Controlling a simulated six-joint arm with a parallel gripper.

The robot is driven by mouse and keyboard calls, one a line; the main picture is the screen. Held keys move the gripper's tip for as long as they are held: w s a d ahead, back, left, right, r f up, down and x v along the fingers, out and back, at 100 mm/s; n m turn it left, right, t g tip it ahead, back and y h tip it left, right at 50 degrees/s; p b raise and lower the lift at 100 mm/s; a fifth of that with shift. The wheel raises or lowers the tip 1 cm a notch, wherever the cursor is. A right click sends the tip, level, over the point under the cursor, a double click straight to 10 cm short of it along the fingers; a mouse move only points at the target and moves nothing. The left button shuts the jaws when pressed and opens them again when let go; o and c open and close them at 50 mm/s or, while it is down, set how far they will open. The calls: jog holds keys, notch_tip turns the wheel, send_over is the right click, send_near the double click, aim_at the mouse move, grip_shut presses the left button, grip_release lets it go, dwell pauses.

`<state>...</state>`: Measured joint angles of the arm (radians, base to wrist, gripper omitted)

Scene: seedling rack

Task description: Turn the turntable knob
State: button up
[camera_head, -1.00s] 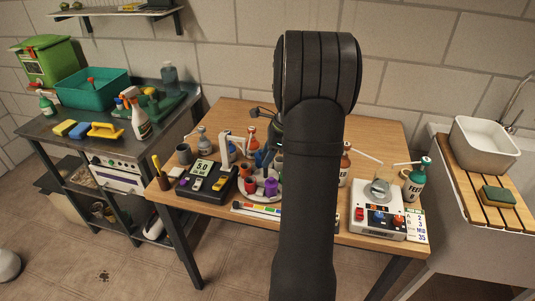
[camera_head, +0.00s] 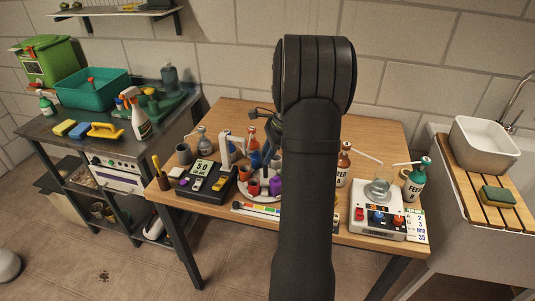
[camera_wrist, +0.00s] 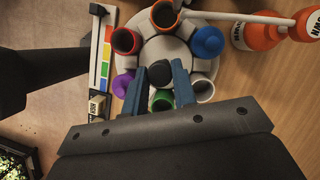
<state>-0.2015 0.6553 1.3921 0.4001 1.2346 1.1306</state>
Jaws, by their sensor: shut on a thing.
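The turntable (camera_wrist: 205,66) is a pale grey disc carrying several small coloured cups. It shows partly behind my arm in the head view, on the wooden table. Its black knob (camera_wrist: 161,100) is at the centre, between the blue fingers of my gripper (camera_wrist: 160,76) in the wrist view. My gripper is shut on the knob. Around it stand an orange-red cup (camera_wrist: 126,41), another red cup (camera_wrist: 164,14), a blue cup (camera_wrist: 207,42), a purple cup (camera_wrist: 123,86) and a white cup (camera_wrist: 203,90). My arm hides the knob in the head view.
A color-striped strip (camera_wrist: 103,60) lies beside the turntable. Orange-capped bottles (camera_wrist: 262,34) stand close by at right. A dark meter (camera_head: 207,178) is left of the turntable. A white device (camera_head: 378,214) with knobs and a green-topped bottle (camera_head: 415,180) stand at right.

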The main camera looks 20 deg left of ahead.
jog(key=n+g+h, duration=0.1)
jog(key=n, duration=0.3)
jog(key=shift+w+a+n, duration=0.1)
jog(key=shift+a+n, duration=0.05)
jog(key=shift+n, duration=0.15)
jog(key=n+g+h, duration=0.1)
jog(key=n, duration=0.2)
jog(key=shift+a+n, duration=0.1)
jog(key=shift+n, duration=0.2)
jog(key=n+h, duration=0.2)
jog(key=n, duration=0.2)
jog(key=shift+a, duration=0.1)
jog(key=shift+n+h, duration=0.8)
jog(key=shift+n, duration=1.3)
jog(key=o, duration=1)
jog(key=shift+w+a+r, duration=0.1)
